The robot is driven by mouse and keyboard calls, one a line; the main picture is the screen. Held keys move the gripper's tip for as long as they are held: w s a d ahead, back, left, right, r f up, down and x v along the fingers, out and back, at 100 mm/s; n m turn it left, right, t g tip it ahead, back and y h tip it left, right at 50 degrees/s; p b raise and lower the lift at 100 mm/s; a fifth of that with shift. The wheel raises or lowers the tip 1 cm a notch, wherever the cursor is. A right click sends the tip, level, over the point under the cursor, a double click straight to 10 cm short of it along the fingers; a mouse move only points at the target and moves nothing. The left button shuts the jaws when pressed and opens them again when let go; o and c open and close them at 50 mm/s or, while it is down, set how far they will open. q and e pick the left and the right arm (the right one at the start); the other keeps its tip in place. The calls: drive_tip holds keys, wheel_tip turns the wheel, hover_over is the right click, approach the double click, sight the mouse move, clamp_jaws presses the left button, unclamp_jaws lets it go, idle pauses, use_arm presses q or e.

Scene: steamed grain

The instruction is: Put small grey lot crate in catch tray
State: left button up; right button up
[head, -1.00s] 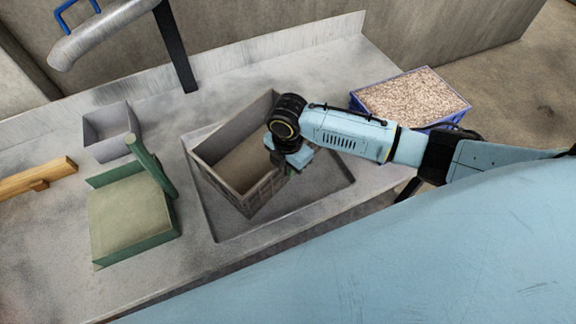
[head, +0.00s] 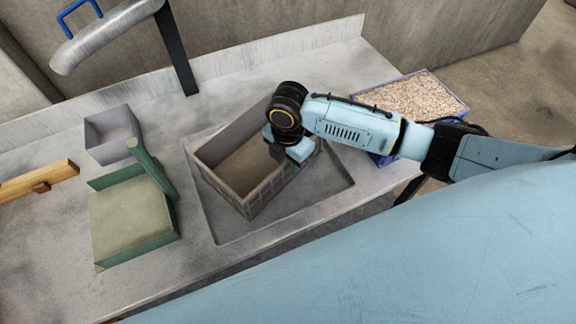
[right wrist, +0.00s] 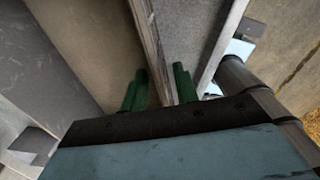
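A small grey crate (head: 257,201) with open top sits inside the sunken catch tray (head: 233,232), turned at an angle to it. Its floor shows empty and brownish. My right gripper (right wrist: 160,90) is at the crate's right wall; in the right wrist view the wall (right wrist: 152,40) runs between its green fingers. Whether the fingers press on the wall or stand slightly apart I cannot tell. In the head view my right gripper (head: 293,165) is partly hidden behind the wrist. My left gripper is out of view.
A smaller grey box (head: 110,137) and a green box (head: 135,222) with a post stand left of the tray. A wooden bar (head: 38,182) lies farther left. A blue crate of grain (head: 410,97) is behind my right arm.

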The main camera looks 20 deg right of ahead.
wheel_tip(320, 180, up, 8)
drive_tip(key=shift+r+p, duration=0.15)
drive_tip(key=shift+p, duration=0.4)
